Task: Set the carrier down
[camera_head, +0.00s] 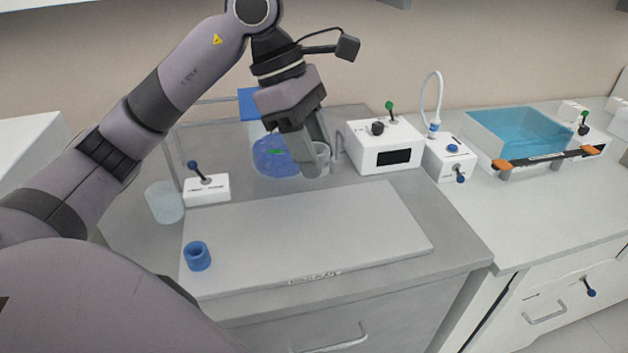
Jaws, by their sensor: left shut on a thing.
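My left gripper (318,162) reaches down over the back of the left bench. It is shut on a small grey, cup-like carrier (320,155), which is partly hidden by the fingers. I cannot tell whether the carrier touches the surface below. My right gripper is not in view.
A pale plate (310,235) covers the bench front, with a blue ring-shaped piece (197,256) at its left. A white switch box (207,190) and a clear beaker (164,202) stand left. A white instrument (384,146) and a blue water bath (518,135) stand right.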

